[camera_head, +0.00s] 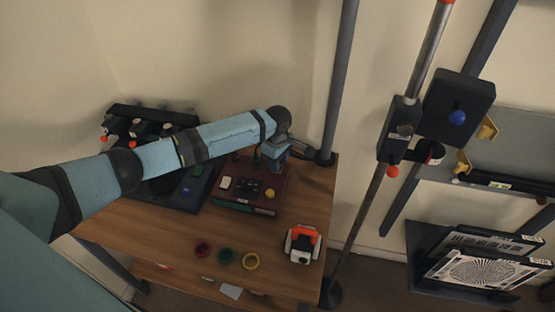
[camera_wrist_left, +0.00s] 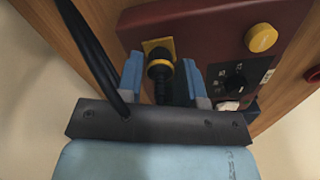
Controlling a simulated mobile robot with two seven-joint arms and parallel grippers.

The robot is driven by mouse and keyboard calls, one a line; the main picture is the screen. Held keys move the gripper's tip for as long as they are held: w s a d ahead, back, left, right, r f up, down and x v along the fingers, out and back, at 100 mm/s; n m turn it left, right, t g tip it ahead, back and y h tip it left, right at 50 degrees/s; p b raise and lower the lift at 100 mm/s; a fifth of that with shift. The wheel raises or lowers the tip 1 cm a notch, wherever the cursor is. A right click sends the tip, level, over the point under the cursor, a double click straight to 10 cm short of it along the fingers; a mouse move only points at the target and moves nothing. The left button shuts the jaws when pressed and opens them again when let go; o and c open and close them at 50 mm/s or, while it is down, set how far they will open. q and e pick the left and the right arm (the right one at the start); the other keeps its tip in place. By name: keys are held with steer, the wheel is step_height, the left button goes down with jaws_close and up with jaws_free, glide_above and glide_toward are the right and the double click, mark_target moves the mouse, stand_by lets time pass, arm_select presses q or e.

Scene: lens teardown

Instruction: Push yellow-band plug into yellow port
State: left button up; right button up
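The black plug with a yellow band (camera_wrist_left: 160,68) stands at the yellow square port (camera_wrist_left: 151,44) on the maroon box, in the left wrist view. Its tip meets the port; I cannot tell how deep it sits. My left gripper (camera_wrist_left: 163,78) has its two blue fingers on either side of the plug, with a visible gap on the right side. In the head view, my left gripper (camera_head: 275,152) is over the back edge of the maroon box (camera_head: 240,197), where the plug and port are too small to make out. My right gripper is not in view.
A black cable (camera_wrist_left: 88,50) runs past the left finger. A grey post (camera_head: 340,80) stands behind.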

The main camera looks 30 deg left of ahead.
arm_select(q)
steer(key=o, duration=0.3)
steer(key=shift+r, duration=0.5)
step_height(320, 180, up, 13)
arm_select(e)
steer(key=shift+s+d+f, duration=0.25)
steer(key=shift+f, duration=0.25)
arm_select(q)
steer(key=shift+f, duration=0.15)
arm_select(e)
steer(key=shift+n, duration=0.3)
